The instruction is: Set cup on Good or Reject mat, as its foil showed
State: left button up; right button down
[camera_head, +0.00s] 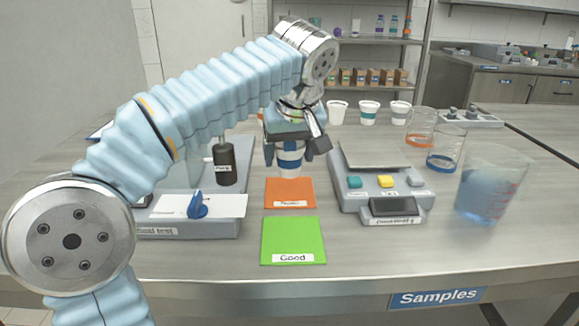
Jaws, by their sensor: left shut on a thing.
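My left gripper (289,147) points down and is shut on a white cup with a blue band (290,160). The cup is upright, its base at the far edge of the orange mat (289,187) in the picture. I cannot tell whether it touches the mat or hangs above it. The gripper hides the cup's top, so its foil does not show. The orange mat's label is small and seems to read Reject. The green mat (293,236), labelled Good, lies nearer me and is empty. My right gripper is not in view.
A grey test station (185,229) with a blue knob (197,205) stands left of the mats. A scale with coloured buttons (384,182) stands right. A beaker of blue liquid (488,190) is further right. Several cups (368,112) and beakers stand behind.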

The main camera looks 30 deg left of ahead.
aim_at(289, 167)
pick_arm(q)
jog(key=shift+f, duration=1.55)
jog(key=shift+f+b, duration=0.2)
jog(key=shift+b, duration=0.15)
jog(key=o, duration=1.1)
jog(key=shift+r, duration=0.45)
jog(key=p+v, duration=0.2)
jog(key=v, duration=0.9)
jog(key=shift+s+d+r, duration=0.1)
jog(key=shift+r, duration=0.15)
